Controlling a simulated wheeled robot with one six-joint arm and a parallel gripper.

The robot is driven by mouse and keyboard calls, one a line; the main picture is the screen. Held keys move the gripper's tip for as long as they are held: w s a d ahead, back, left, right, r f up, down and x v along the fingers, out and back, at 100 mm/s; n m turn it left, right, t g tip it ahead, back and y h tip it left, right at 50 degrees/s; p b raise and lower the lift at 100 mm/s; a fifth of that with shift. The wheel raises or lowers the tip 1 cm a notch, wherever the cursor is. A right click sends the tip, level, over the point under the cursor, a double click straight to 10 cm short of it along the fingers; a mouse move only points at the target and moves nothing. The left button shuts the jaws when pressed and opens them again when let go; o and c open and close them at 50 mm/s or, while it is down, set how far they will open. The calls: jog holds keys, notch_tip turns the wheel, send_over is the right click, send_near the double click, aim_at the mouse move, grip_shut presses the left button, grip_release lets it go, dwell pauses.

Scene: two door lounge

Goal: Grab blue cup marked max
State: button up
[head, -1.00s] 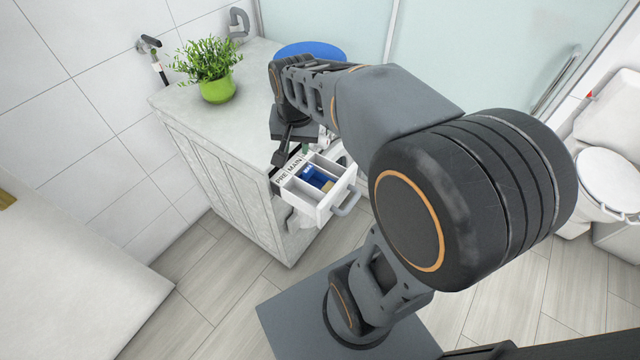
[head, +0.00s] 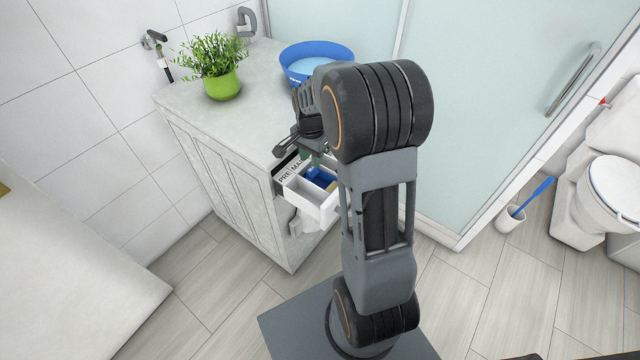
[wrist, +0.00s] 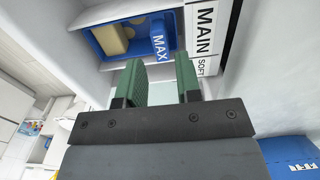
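A blue piece marked MAX (wrist: 159,40) lies inside the open drawer (wrist: 112,14) in the wrist view, at the end of a blue holder (wrist: 97,48) with a beige block in it. I cannot tell its full cup shape. In the head view the open white drawer (head: 301,193) sticks out of the counter, with the blue contents (head: 319,177) partly showing. My gripper (wrist: 162,68) has two green fingers, apart and empty, below the MAX piece in the picture and not visibly touching it. In the head view my gripper's fingers are largely hidden by my arm.
The drawer wall carries a MAIN label (wrist: 206,22). On the counter (head: 190,100) stand a green potted plant (head: 222,86) and a blue basin (head: 335,49). A toilet (head: 610,190) and a brush in a holder (head: 510,219) stand right. Floor left of my base is clear.

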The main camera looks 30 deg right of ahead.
send_near(323, 182)
jog(key=shift+w+a+f, duration=0.25)
jog(key=shift+a+f, duration=0.5)
jog(key=shift+w+a+f, duration=0.2)
jog(key=shift+a+f, duration=0.5)
jog(key=shift+a, duration=0.05)
jog(key=shift+c, duration=0.2)
grip_shut()
